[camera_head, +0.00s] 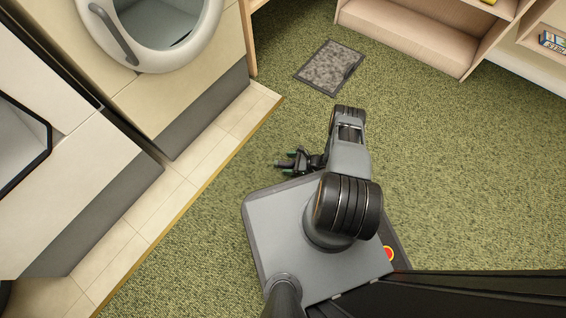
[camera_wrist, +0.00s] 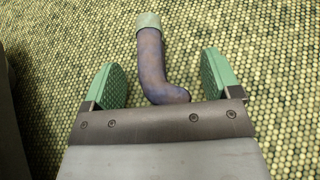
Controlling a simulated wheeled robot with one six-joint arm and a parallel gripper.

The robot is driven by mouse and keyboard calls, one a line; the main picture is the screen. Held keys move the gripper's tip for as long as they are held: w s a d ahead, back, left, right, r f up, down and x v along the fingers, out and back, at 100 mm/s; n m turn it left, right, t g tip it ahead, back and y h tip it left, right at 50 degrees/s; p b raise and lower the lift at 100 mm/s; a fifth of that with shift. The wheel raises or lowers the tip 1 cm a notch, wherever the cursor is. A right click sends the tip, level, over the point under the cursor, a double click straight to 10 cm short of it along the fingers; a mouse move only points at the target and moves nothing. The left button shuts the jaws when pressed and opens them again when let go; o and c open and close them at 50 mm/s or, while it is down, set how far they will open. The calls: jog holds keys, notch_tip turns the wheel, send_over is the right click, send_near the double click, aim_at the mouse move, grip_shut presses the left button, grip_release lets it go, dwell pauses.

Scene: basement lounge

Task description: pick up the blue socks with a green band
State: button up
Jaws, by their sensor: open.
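One blue-purple sock (camera_wrist: 151,62) with a pale green band (camera_wrist: 148,21) at its top lies on the green carpet in the wrist view. Its lower bend reaches toward my gripper's palm edge, and the band points away beyond the fingertips. My gripper (camera_wrist: 163,66) is open, with its green-padded fingers on either side of the sock and carpet showing between each finger and it. In the head view my gripper (camera_head: 282,164) is low over the carpet at the left of my arm; I cannot make out the sock there.
A washer-like machine (camera_head: 150,70) with a round door stands at upper left on a tiled strip (camera_head: 185,190). A grey mat (camera_head: 330,68) lies on the carpet ahead. Wooden shelving (camera_head: 410,40) is at upper right. Open carpet (camera_head: 470,180) lies to the right.

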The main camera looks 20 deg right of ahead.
jog(key=c, duration=1)
